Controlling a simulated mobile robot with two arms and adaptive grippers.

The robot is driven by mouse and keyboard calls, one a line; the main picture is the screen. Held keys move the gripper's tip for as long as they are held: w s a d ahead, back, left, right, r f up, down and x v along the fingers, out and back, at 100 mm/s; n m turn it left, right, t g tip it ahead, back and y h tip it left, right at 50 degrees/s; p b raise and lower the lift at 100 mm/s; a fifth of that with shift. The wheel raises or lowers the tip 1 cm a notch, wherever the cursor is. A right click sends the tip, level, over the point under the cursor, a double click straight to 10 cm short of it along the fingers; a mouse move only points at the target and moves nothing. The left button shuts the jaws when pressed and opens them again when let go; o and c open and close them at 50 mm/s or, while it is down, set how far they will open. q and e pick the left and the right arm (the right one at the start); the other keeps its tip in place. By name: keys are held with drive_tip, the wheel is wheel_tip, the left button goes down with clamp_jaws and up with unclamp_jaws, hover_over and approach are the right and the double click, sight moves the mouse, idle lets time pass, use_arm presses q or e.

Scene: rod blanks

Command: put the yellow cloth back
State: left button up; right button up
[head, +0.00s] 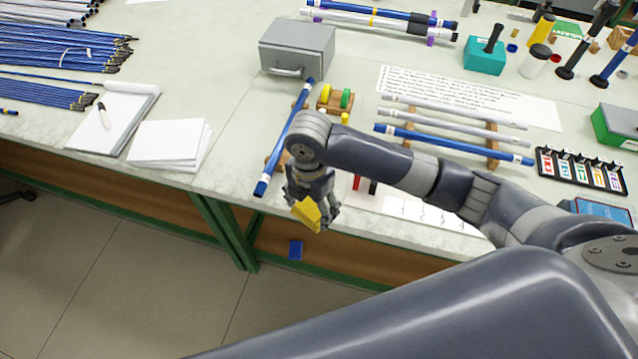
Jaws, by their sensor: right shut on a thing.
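The yellow cloth (307,213) is a small folded-looking yellow piece between the fingers of my right gripper (315,208). My right gripper is shut on it and holds it in front of the workbench's front edge, pointing down. Part of the cloth is hidden by the fingers. My left gripper is not in view.
Behind the gripper, a blue rod (284,140) lies slanted near wooden blocks. A grey metal box (297,48) stands further back. Several rods (440,143) rest on wooden supports to the right. White papers (168,143) and a notepad lie left. A small blue thing (295,249) shows below the bench edge.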

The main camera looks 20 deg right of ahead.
drive_tip(key=w+d, duration=0.1)
drive_tip(key=w, duration=0.1)
drive_tip(key=w+d, duration=0.1)
drive_tip(key=w, duration=0.1)
drive_tip(key=w+d+p, duration=0.1)
drive_tip(key=w, duration=0.1)
drive_tip(key=shift+f, duration=0.25)
drive_tip(key=shift+w+d+f, duration=0.1)
drive_tip(key=shift+w+d, duration=0.35)
drive_tip(key=shift+w, duration=0.3)
wheel_tip(320, 180, down, 3)
drive_tip(key=shift+r+p, duration=0.2)
drive_tip(key=shift+p, duration=0.35)
drive_tip(key=shift+f, duration=0.5)
drive_tip(key=shift+f, duration=0.2)
drive_tip(key=o, duration=0.9)
drive_tip(key=shift+o, duration=0.2)
drive_tip(key=shift+r, duration=0.1)
